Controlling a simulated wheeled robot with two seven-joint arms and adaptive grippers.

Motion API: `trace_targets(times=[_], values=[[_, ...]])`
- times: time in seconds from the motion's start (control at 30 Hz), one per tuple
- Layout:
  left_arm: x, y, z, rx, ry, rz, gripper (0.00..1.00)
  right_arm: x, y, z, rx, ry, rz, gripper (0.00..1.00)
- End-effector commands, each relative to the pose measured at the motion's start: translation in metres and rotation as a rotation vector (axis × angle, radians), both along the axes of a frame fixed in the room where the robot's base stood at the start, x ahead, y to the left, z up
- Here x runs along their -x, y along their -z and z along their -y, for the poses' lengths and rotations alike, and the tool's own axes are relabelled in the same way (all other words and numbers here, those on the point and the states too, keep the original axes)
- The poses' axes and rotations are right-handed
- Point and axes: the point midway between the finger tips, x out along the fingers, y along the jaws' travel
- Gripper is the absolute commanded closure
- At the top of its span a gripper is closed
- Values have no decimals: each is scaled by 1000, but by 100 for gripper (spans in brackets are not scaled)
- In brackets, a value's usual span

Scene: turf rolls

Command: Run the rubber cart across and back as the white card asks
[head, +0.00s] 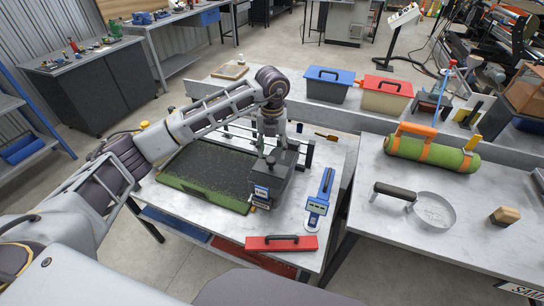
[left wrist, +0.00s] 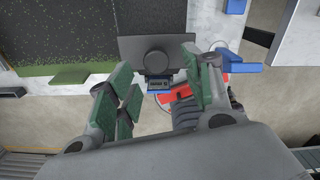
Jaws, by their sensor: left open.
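The rubber cart appears to be the dark grey block (head: 272,185) with a round knob on top and a small display on its front. It sits at the right edge of a dark turf mat (head: 205,170) with a green front border. My left gripper (head: 270,140) is just above the knob, pointing down. In the left wrist view my left gripper (left wrist: 157,62) has its green-padded fingers spread, with the block (left wrist: 127,48) beyond them. I cannot tell whether they touch the knob. No readable white card shows; a white panel (head: 403,17) stands on a post at the back. My right gripper is out of view.
A blue gauge (head: 320,190) stands close right of the block. A red bar with a black handle (head: 281,243) lies at the bench's front edge. On the right bench are a strapped green roll (head: 432,152), a handled ring (head: 433,210) and a wooden block (head: 505,216).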

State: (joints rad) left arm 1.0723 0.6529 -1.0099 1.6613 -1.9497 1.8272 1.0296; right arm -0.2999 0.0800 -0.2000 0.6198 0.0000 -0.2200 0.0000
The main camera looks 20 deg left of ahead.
Motion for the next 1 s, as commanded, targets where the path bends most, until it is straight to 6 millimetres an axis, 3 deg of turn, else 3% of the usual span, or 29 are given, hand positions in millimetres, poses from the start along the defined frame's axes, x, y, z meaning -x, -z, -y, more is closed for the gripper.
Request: trace_targets(times=[0.2,0.4,1.0], values=[[0,-33,1,0,1,2,49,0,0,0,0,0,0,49],[0,-52,1,0,1,0,49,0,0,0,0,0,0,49],[2,-55,1,0,0,-6,49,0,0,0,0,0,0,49]])
